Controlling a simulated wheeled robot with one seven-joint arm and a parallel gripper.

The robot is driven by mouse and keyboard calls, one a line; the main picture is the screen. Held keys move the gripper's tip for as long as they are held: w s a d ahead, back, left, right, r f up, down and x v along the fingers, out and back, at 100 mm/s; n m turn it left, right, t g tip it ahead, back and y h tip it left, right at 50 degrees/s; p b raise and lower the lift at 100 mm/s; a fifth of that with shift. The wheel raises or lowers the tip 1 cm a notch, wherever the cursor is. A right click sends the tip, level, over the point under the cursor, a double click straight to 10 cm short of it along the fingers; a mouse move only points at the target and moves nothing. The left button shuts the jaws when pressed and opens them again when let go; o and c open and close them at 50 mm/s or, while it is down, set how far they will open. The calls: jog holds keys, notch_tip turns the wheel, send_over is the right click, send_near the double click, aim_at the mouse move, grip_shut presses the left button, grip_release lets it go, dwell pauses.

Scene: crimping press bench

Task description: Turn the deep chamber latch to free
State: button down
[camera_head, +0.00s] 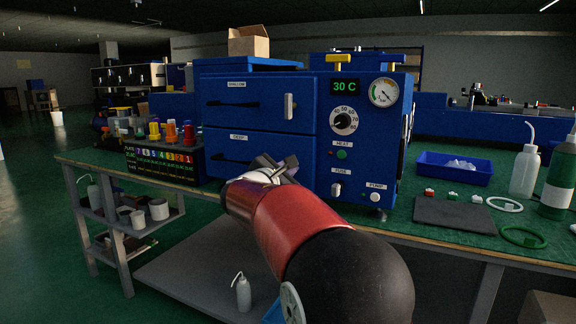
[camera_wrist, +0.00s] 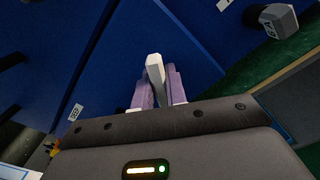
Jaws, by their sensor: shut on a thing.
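The blue chamber cabinet (camera_head: 258,128) stands on the bench, with an upper door and a lower door labelled DEEP (camera_head: 240,138). My gripper (camera_head: 280,165) is at the right part of the lower door. The deep chamber latch (camera_wrist: 155,68) shows in the wrist view as a pale bar between the two fingers. My gripper (camera_wrist: 158,90) is shut on it there. In the head view the gripper hides this latch, and I cannot tell its exact angle on the door. The upper door's latch (camera_head: 289,106) is pale and upright.
Right of the doors is a control panel with a dial (camera_head: 344,121), a gauge (camera_head: 384,92) and a PUMP knob (camera_head: 376,197). A row of coloured knobs (camera_head: 170,132) stands at left. A dark mat (camera_head: 454,216), blue tray (camera_head: 428,170) and bottles (camera_head: 525,170) are at right.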

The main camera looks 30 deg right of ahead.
jog(key=n+p, duration=0.1)
jog(key=n, duration=0.2)
jog(key=shift+r+n+p, duration=0.1)
jog(key=shift+n+p, duration=1)
jog(key=shift+n, duration=1)
jog(key=c, duration=1.4)
grip_release()
jog(key=shift+c, duration=0.2)
jog(key=b+v, duration=0.1)
jog(key=v, duration=0.6)
jog(key=shift+s+a, duration=0.25)
jog(key=shift+a, duration=0.1)
